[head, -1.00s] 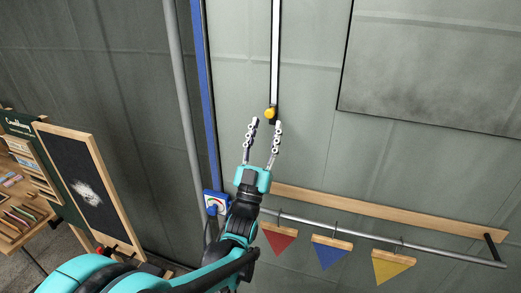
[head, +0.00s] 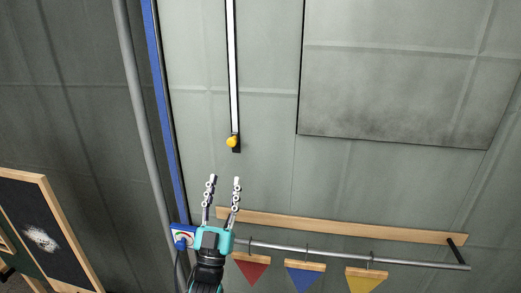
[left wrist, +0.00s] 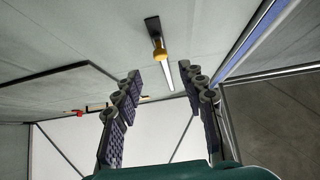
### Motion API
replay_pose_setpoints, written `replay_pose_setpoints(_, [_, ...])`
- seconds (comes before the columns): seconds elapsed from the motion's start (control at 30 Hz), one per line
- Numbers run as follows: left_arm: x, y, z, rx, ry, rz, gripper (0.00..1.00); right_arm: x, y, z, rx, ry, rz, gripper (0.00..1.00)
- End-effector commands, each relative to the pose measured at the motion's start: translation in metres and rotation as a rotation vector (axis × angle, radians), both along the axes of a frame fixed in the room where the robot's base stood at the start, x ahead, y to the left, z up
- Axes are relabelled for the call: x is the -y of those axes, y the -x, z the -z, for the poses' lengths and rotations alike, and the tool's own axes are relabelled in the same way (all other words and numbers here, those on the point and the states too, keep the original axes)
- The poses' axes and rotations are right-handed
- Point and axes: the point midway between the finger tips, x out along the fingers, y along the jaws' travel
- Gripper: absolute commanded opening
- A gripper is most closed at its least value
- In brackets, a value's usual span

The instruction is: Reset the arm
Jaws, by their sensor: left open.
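My left gripper (head: 224,194) is open and empty in the head view, its fingers pointing up the wall. In the left wrist view its two fingers (left wrist: 162,95) stand apart with nothing between them. A yellow knob (head: 232,142) sits at the lower end of a white strip (head: 233,65) on the wall, above the fingertips and apart from them. The knob also shows in the left wrist view (left wrist: 160,53), beyond the fingers. My right gripper is not in view.
A wooden rail (head: 350,226) and a metal bar (head: 345,253) with red, blue and yellow pennants run right of the gripper. A blue-and-white box (head: 181,237) is close on its left. A chalkboard (head: 38,225) stands at far left. The wall above is mostly clear.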

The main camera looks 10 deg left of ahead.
Motion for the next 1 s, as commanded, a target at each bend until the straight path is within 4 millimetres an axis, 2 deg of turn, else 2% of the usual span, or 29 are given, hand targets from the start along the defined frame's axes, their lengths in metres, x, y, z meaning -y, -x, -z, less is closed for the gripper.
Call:
replay_pose_setpoints(0.07, [-0.001, -0.006, 0.004, -0.067, 0.001, -0.004, 0.41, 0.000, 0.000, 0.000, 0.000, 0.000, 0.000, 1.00])
replay_pose_setpoints(0.17, [-0.002, -0.019, 0.020, -0.244, 0.002, -0.015, 0.41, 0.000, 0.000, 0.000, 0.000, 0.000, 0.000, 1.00])
replay_pose_setpoints(0.27, [-0.004, -0.024, 0.051, -0.493, 0.002, -0.026, 0.41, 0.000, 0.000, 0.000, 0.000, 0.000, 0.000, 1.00])
replay_pose_setpoints(0.33, [-0.005, -0.017, 0.081, -0.682, 0.001, -0.032, 0.41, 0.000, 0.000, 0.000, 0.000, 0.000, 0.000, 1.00])
replay_pose_setpoints(0.47, [-0.004, 0.020, 0.139, -1.019, -0.004, -0.038, 0.41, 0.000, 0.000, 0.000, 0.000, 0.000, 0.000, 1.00])
replay_pose_setpoints(0.6, [-0.003, 0.078, 0.190, -1.321, -0.013, -0.035, 0.41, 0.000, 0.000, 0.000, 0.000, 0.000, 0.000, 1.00])
replay_pose_setpoints(0.7, [-0.002, 0.122, 0.219, -1.501, -0.019, -0.031, 0.41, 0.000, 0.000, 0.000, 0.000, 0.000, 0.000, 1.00])
replay_pose_setpoints(0.83, [0.000, 0.178, 0.245, -1.698, -0.029, -0.023, 0.41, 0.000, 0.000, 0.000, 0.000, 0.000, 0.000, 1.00])
replay_pose_setpoints(0.87, [0.000, 0.187, 0.252, -1.730, -0.031, -0.022, 0.41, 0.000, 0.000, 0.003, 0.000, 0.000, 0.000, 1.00])
replay_pose_setpoints(0.9, [0.000, 0.182, 0.266, -1.719, -0.030, -0.023, 0.41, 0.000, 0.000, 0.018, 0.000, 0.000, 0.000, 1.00])
replay_pose_setpoints(1.0, [0.000, 0.181, 0.282, -1.715, -0.030, -0.023, 0.41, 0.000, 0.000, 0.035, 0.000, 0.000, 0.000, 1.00])
